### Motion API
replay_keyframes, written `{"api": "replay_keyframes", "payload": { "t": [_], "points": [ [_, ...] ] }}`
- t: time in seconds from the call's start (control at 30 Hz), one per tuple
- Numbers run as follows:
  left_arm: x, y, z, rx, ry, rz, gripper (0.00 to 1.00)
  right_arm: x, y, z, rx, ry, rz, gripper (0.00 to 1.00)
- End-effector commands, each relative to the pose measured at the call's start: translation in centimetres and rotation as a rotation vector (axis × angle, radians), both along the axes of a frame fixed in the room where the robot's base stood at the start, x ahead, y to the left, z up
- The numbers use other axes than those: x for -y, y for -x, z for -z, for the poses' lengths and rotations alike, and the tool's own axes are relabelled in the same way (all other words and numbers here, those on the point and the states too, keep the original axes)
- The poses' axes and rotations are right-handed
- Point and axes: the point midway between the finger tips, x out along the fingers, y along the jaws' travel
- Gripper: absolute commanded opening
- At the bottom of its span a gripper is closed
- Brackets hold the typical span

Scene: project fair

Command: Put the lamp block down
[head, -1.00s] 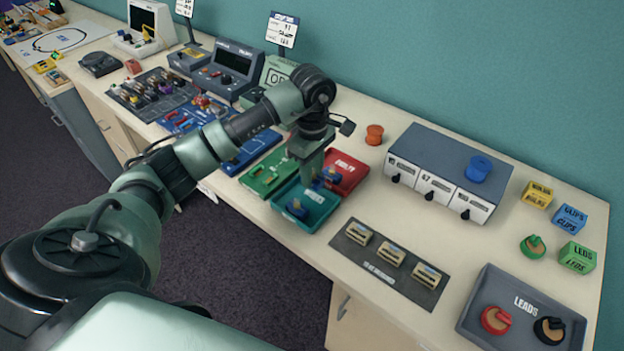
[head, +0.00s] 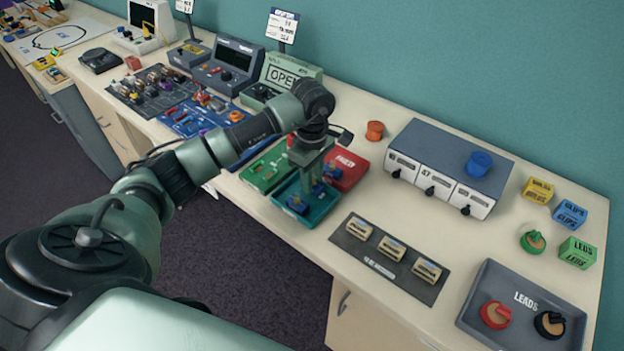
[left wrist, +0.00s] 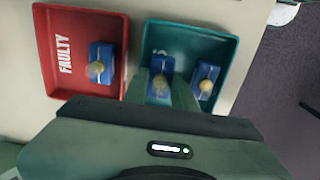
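My left gripper (head: 317,186) reaches down over the teal tray (head: 327,211). Its fingers sit on either side of a blue lamp block with a yellowish bulb (left wrist: 161,72) and look closed on it. That block is at or just above the tray floor; I cannot tell if it touches. A second lamp block (head: 297,204) lies in the same tray, and it also shows in the left wrist view (left wrist: 205,80). Another lamp block (left wrist: 101,63) lies in the red tray marked FAULTY (left wrist: 60,80), beside the teal one. My right gripper is out of view.
A green tray (head: 262,176) adjoins the teal tray on the left. A dark mat with several small tan blocks (head: 390,258) lies to the right. A grey drawer box (head: 440,165) and an orange spool (head: 375,130) stand behind. Bare bench lies between them.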

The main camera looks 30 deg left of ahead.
Motion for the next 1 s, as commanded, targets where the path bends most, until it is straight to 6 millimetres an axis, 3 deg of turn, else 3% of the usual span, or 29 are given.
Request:
{"api": "replay_keyframes", "payload": {
  "t": [0.03,0.07,0.67,0.83,0.9,1.0],
  "points": [
    [0.1,0.4,0.6,-0.014,-0.001,0.002,0.40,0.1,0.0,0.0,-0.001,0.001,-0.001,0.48],
    [0.1,0.4,0.6,-0.014,-0.001,0.002,0.48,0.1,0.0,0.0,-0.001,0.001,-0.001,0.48],
    [0.2,0.4,0.7,-0.016,0.001,0.003,0.48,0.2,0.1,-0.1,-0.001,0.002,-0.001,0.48],
    [0.3,0.4,-1.1,-0.015,0.004,0.004,0.48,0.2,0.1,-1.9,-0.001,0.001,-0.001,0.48],
    [0.1,0.1,-2.0,-0.006,-0.001,0.004,0.48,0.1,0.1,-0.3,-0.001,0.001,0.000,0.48],
    [0.1,0.1,-4.6,-0.003,0.000,0.004,0.48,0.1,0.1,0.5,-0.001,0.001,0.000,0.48]
  ]
}}
